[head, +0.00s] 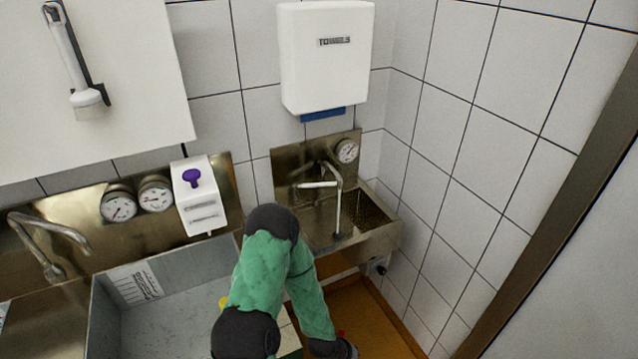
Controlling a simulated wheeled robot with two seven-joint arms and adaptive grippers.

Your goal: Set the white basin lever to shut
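A white lever (317,184) sticks out roughly level to the left beside the curved metal tap (338,205) of the small steel hand basin (368,242) in the corner. I cannot tell from this view whether that position is open or shut. One of my arms, green with dark joints, rises from the bottom middle and bends back down in front of the basin's left side. It hides part of the basin's front. No gripper fingers show in the frame, and the lever has nothing touching it.
A white towel dispenser (327,55) hangs above the basin, and a round gauge (347,151) sits on its backsplash. To the left are a white box with a purple knob (191,177), two gauges (118,203), another tap (45,240) and a grey vat (180,287). Tiled wall bounds the right.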

